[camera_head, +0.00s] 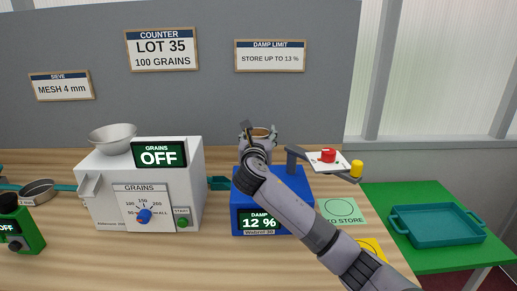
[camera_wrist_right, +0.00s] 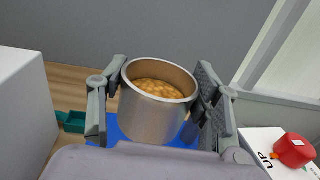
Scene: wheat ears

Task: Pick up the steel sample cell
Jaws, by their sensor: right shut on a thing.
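The steel sample cell (camera_wrist_right: 150,122) is an upright, open-topped metal cup holding tan grains. My right gripper (camera_wrist_right: 160,85) is shut on it, one finger on each side. In the head view the cell's rim (camera_head: 263,130) shows above the blue damp meter (camera_head: 243,190), which reads 12 %. My right arm hides the cell's lower part and much of the meter's top, so I cannot tell whether the cell touches the meter. My left gripper is not in view.
A white grain counter (camera_head: 190,190) reading OFF, with a metal bowl (camera_head: 113,137), stands left of the meter. A teal tray (camera_head: 437,213) lies on a green table. A green TO STORE mat (camera_head: 341,210) is near.

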